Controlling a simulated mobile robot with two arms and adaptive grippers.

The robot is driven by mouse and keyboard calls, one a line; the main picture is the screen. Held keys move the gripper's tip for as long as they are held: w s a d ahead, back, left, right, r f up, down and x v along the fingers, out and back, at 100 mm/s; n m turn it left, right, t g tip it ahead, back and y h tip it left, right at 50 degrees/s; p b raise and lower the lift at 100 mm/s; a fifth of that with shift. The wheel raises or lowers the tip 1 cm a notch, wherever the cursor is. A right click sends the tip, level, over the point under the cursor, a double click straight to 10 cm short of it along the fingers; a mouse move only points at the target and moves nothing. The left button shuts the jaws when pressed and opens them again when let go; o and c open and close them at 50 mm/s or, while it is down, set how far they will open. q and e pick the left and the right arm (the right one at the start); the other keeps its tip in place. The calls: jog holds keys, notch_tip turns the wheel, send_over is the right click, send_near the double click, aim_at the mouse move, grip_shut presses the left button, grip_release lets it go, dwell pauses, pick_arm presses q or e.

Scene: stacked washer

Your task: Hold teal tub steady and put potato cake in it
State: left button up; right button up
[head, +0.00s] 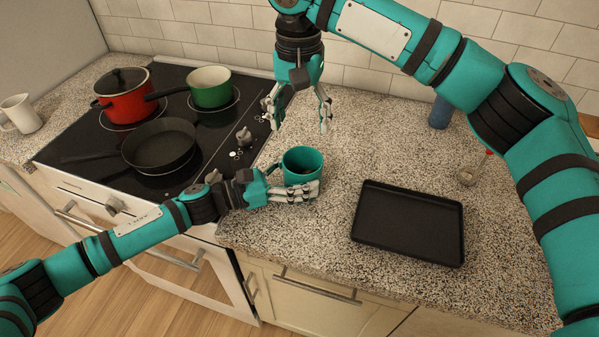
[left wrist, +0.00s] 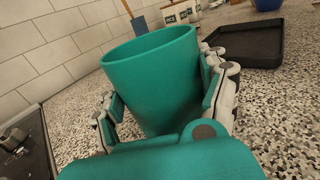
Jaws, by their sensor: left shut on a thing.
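The teal tub (head: 303,158) stands upright on the speckled counter, right of the stove. My left gripper (head: 298,190) is shut on its sides; in the left wrist view the fingers lie on both sides of the tub (left wrist: 152,75). The tub's inside shows only in part in the head view, and I cannot tell what is in it. My right gripper (head: 298,124) hangs above and just behind the tub, pointing down, with its fingers spread apart and nothing seen between them. I cannot make out the potato cake in either view.
A black tray (head: 408,222) lies right of the tub. The stove (head: 95,165) at left bears a red pot (head: 125,100), a green pot (head: 211,90) and a black pan (head: 160,147). A blue container (head: 440,112) stands at the back. Counter between tub and tray is clear.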

pick_arm(q)
jog(key=shift+s+f, duration=0.25)
jog(key=shift+f, duration=0.15)
jog(key=o, duration=0.9)
jog(key=shift+c, duration=0.2)
jog(key=o, duration=0.4)
jog(key=shift+w+d+r, duration=0.1)
jog(key=shift+r, duration=0.1)
jog(key=shift+c, duration=0.2)
jog(key=v, duration=1.2)
jog(key=shift+f, duration=0.1)
